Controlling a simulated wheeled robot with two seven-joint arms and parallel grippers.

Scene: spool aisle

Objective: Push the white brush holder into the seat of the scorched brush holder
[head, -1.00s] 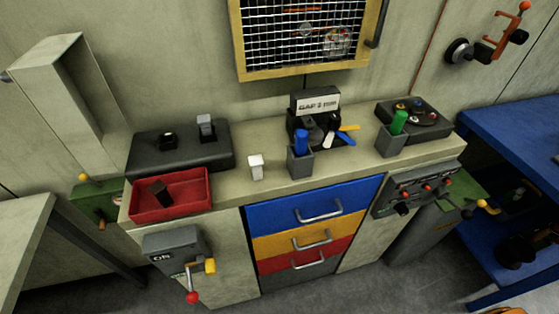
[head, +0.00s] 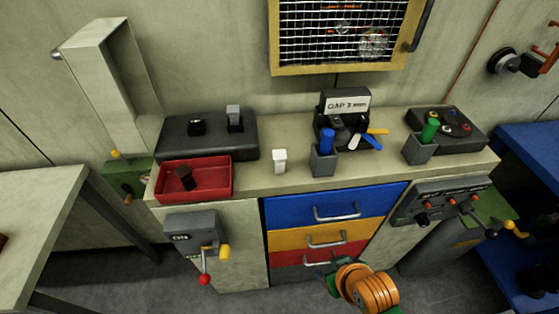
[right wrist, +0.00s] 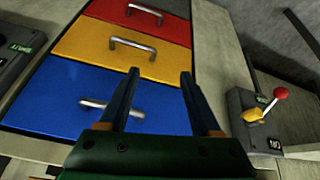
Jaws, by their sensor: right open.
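The white brush holder (head: 279,161) is a small white block standing upright on the counter, right of the red tray. A dark brown block (head: 185,177), which looks like the scorched brush holder, lies tilted in the red tray (head: 222,192). The black housing (head: 217,148) behind the tray has a dark spot (head: 197,127) at left, perhaps a seat, and a grey block (head: 234,118) standing at right. My right gripper (right wrist: 160,75) is open and empty in front of the drawers; in the head view its arm enters low, right of centre. My left gripper is out of view.
Drawers in blue (head: 300,209), yellow and red are shut below the counter. A grey lever box (head: 185,228) is at their left. Grey cups with a blue (head: 327,139) and a green (head: 430,128) item stand on the counter. The counter around the white holder is clear.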

